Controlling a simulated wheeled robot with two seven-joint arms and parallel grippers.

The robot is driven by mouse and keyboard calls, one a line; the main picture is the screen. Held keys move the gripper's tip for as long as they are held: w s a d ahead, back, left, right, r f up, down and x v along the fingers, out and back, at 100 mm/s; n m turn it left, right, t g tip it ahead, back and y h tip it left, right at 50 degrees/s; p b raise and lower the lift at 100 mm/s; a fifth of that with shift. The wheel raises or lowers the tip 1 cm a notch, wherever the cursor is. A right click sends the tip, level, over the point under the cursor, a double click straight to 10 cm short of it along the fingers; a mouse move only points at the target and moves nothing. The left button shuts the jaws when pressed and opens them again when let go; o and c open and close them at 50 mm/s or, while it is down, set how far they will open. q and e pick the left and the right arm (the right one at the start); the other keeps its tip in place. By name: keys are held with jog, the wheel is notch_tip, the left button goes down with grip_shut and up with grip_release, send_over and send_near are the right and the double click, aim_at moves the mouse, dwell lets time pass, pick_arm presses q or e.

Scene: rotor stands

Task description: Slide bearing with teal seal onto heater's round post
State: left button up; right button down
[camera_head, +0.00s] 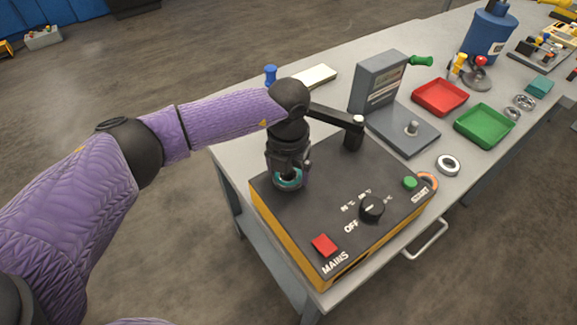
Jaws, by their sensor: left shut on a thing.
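The heater (330,228) is a black-topped box with yellow sides, a red MAINS switch, a dial and a green START button. A dark post (353,138) stands at its back, and a dark bar (332,118) runs from it toward my gripper. My left gripper (289,181) points down over the heater's rear left, shut on the bearing with the teal seal (291,181). Only part of the teal ring shows between the fingers. Any post under the bearing is hidden, and I cannot tell whether the bearing is around one. My right gripper is out of view.
On the grey table (330,300) stand a grey press-like device (380,82), a plate with a short peg (411,128), a red tray (440,95) and a green tray (485,125). A loose ring (448,165) lies right of the heater. An orange ring (428,182) is by its right edge.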

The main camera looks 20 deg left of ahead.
pick_arm(q)
jog(key=shift+f, duration=0.1)
dwell(0.4)
jog(key=shift+f+b, duration=0.3)
jog(key=shift+f, duration=0.05)
jog(key=o, duration=0.9)
jog(key=shift+c, duration=0.2)
notch_tip(320, 180, up, 9)
jog(key=p, duration=0.7)
jog(key=shift+r, duration=0.1)
